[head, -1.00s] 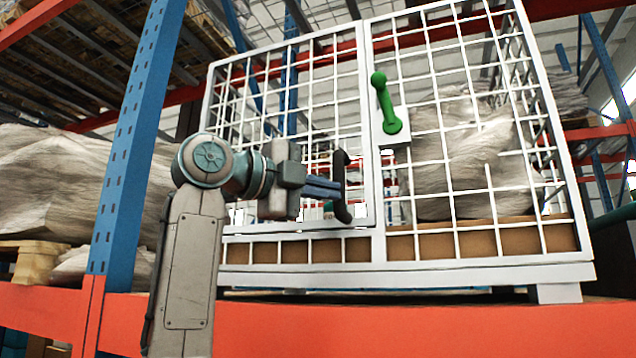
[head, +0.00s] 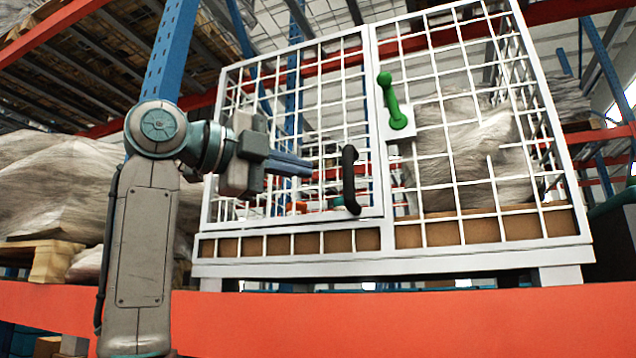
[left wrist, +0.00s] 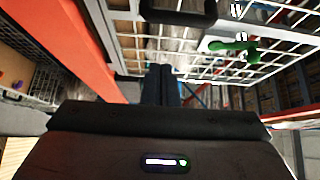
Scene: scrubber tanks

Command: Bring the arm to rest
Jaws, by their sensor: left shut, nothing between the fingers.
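My left gripper (head: 292,165) is shut and empty. In the head view it points right, in front of the white mesh cage (head: 215,246), with a gap between its fingertips and the black door handle (head: 349,180). In the left wrist view the closed fingers (left wrist: 161,84) show at the middle, and the black handle (left wrist: 178,12) is at the top edge. The green handle (head: 391,100) sits on a white plate to the right of the black one; it also shows in the left wrist view (left wrist: 233,46). My right gripper is in no view.
The cage stands on a rack with an orange beam (head: 420,322) along its front. A blue rack post (head: 172,50) rises behind my left arm. A wrapped pallet load (head: 55,190) stands at the left, and another wrapped load (head: 460,150) is inside the cage.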

